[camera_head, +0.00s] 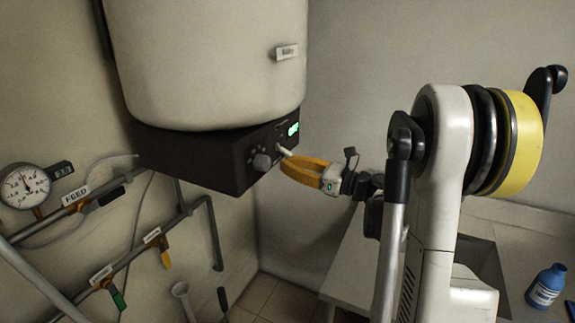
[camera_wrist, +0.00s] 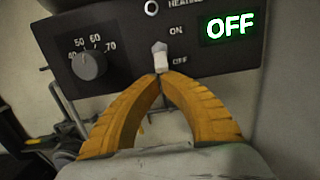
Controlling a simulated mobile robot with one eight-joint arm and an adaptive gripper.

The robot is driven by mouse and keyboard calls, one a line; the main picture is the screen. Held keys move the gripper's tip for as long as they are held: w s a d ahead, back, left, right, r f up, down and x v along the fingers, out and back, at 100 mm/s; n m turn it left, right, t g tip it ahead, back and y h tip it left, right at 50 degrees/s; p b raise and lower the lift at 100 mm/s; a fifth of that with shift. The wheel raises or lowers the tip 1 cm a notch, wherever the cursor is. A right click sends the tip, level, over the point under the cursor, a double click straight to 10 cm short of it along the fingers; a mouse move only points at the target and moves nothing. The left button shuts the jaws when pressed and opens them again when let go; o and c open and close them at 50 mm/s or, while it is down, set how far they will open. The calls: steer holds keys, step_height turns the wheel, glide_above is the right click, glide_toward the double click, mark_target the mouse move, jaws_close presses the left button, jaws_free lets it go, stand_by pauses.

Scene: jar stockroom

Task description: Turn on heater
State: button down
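The heater (camera_head: 215,65) is a large pale tank on the wall with a black control box (camera_head: 195,155) under it. In the wrist view the panel (camera_wrist: 120,45) has a white toggle switch (camera_wrist: 160,57) between the ON and OFF marks, its lever pointing down towards OFF. A display (camera_wrist: 229,27) beside it reads OFF in green. My gripper (camera_wrist: 162,76) has orange fingers with the tips close together just below the switch. The tips appear to be at or touching the lever's lower end. In the head view my gripper (camera_head: 283,156) reaches the box's front from the right.
A temperature knob (camera_wrist: 89,65) sits left of the switch. Pipes with a FEED label (camera_head: 76,193), a pressure gauge (camera_head: 24,186) and valve handles (camera_head: 118,298) are on the left wall. A blue bottle (camera_head: 545,286) stands on the counter at right.

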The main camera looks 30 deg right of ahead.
mark_target(290, 156)
steer(key=shift+s+d+r+g+h+p, duration=0.25)
steer(key=shift+g+p, duration=0.35)
steer(key=shift+p, duration=0.6)
steer(key=r+g+h+p, duration=0.1)
steer(key=g+p, duration=0.1)
steer(key=p, duration=0.1)
steer(key=s+r+g+h+p, duration=0.1)
steer(key=g+p, duration=0.1)
steer(key=p, duration=0.2)
steer(key=shift+d+r, duration=0.15)
steer(key=shift+r, duration=0.15)
steer(key=shift+r+h+p, duration=0.35)
steer(key=shift+r+p, duration=0.1)
steer(key=shift+r, duration=0.05)
